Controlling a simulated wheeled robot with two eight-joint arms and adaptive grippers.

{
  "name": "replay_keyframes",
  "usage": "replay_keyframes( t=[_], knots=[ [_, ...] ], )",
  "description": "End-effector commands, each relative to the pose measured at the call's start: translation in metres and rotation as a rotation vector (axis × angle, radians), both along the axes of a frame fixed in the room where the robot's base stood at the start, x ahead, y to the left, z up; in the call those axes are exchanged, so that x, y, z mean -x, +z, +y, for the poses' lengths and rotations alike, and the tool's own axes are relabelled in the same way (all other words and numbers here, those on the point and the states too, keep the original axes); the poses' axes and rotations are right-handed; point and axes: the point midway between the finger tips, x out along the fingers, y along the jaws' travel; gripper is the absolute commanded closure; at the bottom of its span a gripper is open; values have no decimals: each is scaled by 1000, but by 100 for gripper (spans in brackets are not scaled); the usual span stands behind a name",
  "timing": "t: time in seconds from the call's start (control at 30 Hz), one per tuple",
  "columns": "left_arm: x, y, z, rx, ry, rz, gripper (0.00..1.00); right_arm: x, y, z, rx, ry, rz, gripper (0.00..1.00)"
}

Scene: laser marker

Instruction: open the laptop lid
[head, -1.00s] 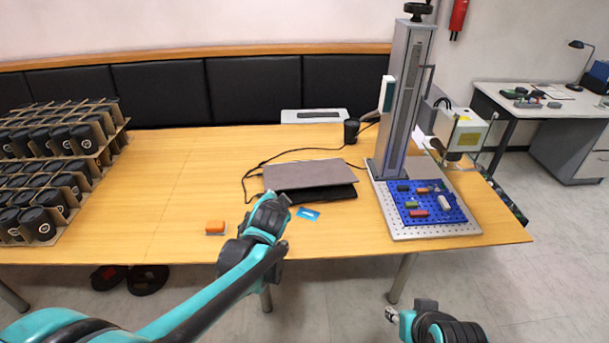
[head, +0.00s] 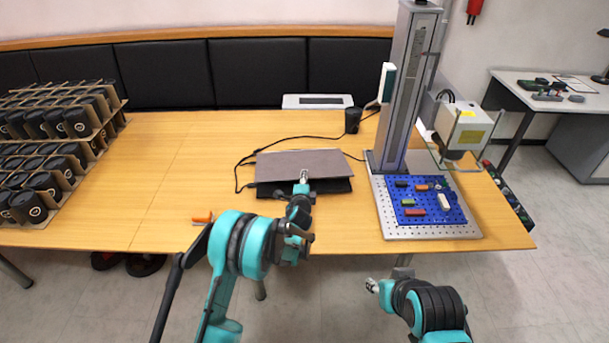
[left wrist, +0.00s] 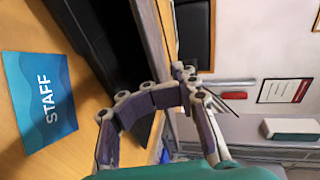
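The laptop has a grey-brown lid (head: 285,163) above a black base (head: 338,186). The lid sits at a low angle, with the base showing beneath its front edge. In the left wrist view the laptop shows as a dark slab (left wrist: 98,45) with the lid's edge (left wrist: 153,35) beside it. My left gripper (head: 303,177) is at the lid's front edge, right of its middle. Its fingertips come together in the left wrist view (left wrist: 186,73); whether they touch the lid is unclear. My right gripper (head: 372,286) hangs off the table's front edge, away from the laptop; its finger opening is too small to judge.
A blue STAFF card (left wrist: 40,100) lies before the laptop, hidden by my arm in the head view. An orange block (head: 202,217) is left. The laser marker column (head: 404,90) and its blue plate (head: 427,203) stand right. Black cables run behind the laptop.

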Motion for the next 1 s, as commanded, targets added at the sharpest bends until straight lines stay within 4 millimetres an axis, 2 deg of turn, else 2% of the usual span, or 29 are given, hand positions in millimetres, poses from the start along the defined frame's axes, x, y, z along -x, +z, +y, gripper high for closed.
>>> replay_keyframes(
  t=[0.1, 0.3, 0.63, 0.67, 0.73, 0.77, 1.0],
  knots=[
    [-20, -8, -1, 2, 1, 0, 73, 0, -9, 0, 0, 0, 0, 60],
    [-41, -12, -3, 2, 0, 1, 73, 0, -15, 0, 0, 0, 0, 60],
    [-46, -10, -4, 3, 1, 1, 73, 0, -15, 0, 0, 0, 0, 60],
    [-46, -10, -4, 3, 1, 0, 78, 0, -15, 0, 0, 0, 0, 60],
    [-45, -10, -4, 3, 1, 0, 97, 0, -15, 0, 0, 0, 0, 60],
    [-45, -10, -4, 3, 1, 1, 100, 0, -15, 0, 0, 0, 0, 60],
    [-45, -11, -3, 3, 2, 2, 100, 0, -15, 0, 0, 0, 0, 60]
  ],
)
